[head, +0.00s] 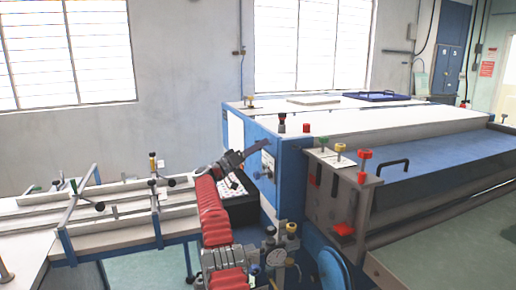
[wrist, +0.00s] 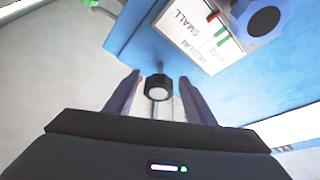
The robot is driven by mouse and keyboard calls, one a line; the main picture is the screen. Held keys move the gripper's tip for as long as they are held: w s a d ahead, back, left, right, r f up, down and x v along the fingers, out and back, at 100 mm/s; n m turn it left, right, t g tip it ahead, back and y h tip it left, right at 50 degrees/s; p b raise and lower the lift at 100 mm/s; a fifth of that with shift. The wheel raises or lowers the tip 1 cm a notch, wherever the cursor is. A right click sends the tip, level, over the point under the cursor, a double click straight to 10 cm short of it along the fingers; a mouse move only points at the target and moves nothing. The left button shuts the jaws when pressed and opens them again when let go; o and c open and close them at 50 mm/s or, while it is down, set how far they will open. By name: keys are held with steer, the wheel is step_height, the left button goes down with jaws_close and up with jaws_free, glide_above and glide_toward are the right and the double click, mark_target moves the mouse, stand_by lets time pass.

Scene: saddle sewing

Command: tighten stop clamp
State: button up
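In the wrist view, a black knob with a pale round end (wrist: 159,92) stands in front of a blue panel (wrist: 140,38); I take it to be the stop clamp. A thin metal rod shows by it. My gripper (wrist: 160,82) is open, with one dark finger on each side of the knob and a visible gap to each. I cannot tell how deep the knob lies between the fingers. In the head view my gripper (head: 258,149) is at the left end of the blue machine (head: 290,158), and the knob cannot be made out there.
A white scale plate (wrist: 196,32) marked SMALL, with red and green markers, is on the panel beside a dark round part (wrist: 264,20). A bench with rails (head: 110,208) lies left. A grey bracket with red knobs (head: 340,190) stands to the right of my arm.

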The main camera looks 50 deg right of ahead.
steer(key=shift+o, duration=0.2)
steer(key=shift+w+a, duration=0.1)
steer(key=shift+a, duration=0.1)
steer(key=v, duration=1.3)
steer(key=shift+a, duration=0.15)
steer(key=shift+w+f, duration=0.1)
stand_by(0.5)
